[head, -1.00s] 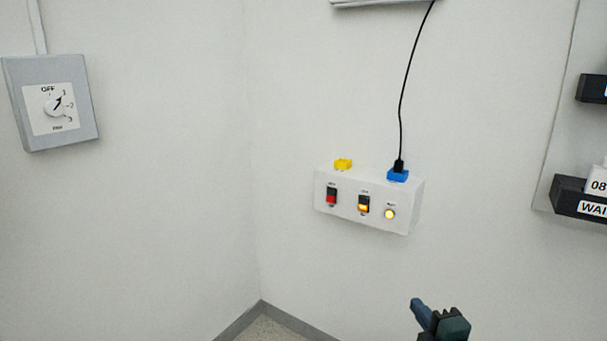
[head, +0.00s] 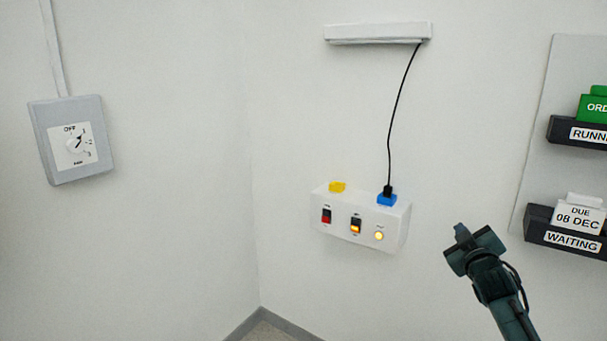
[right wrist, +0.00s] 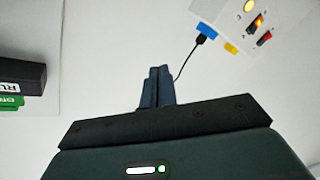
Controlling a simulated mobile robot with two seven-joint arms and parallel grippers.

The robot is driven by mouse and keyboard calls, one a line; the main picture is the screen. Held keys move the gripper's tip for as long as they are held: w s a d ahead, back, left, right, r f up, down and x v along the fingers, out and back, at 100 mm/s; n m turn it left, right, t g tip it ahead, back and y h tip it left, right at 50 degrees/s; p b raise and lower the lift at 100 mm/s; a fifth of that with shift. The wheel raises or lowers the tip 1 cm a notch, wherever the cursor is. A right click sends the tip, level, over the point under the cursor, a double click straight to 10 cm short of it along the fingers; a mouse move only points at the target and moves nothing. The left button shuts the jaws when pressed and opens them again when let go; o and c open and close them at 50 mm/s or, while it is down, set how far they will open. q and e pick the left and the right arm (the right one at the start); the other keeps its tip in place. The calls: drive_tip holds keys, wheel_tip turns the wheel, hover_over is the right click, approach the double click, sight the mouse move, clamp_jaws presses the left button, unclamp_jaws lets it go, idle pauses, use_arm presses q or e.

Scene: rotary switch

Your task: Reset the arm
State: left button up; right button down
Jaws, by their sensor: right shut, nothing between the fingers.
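The grey rotary switch box (head: 72,139) is on the left wall. My right gripper (head: 460,232) is in front of the back wall, to the right of the white control box, apart from everything. In the right wrist view its two fingers (right wrist: 157,88) are together with nothing between them. My left gripper is not in view.
A white control box (head: 396,232) on the back wall has a red switch, an orange-lit switch, a lit round lamp and a blue plug block with a black cord (head: 393,130). Black card holders (head: 540,226) hang at the right. Space between the walls is clear.

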drive_tip(key=s+a+f+m+g+y, duration=0.1)
drive_tip(key=s+a+f+g+y, duration=0.1)
drive_tip(key=s+a+f, duration=0.65)
drive_tip(key=s+a+f+m+g+y, duration=0.1)
drive_tip(key=s+a+f+m+y, duration=0.15)
drive_tip(key=s+f, duration=0.6)
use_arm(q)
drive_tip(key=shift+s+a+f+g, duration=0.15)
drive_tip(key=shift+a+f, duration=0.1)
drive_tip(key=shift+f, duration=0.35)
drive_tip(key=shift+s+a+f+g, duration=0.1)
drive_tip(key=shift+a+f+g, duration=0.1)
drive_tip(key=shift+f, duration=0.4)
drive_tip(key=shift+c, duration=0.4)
use_arm(e)
drive_tip(key=s+a+f+g, duration=0.1)
drive_tip(key=s+a+f, duration=0.2)
drive_tip(key=s, duration=0.4)
drive_tip(key=s+a+f+g+y, duration=0.1)
drive_tip(key=s+a+f, duration=0.2)
drive_tip(key=s, duration=0.5)
drive_tip(key=s+a+f+g+y, duration=0.1)
drive_tip(key=s+a+f+g, duration=0.1)
drive_tip(key=s+a+f, duration=0.2)
drive_tip(key=s+a, duration=0.1)
drive_tip(key=s, duration=0.2)
drive_tip(key=shift+s+a, duration=0.2)
drive_tip(key=shift+s, duration=0.15)
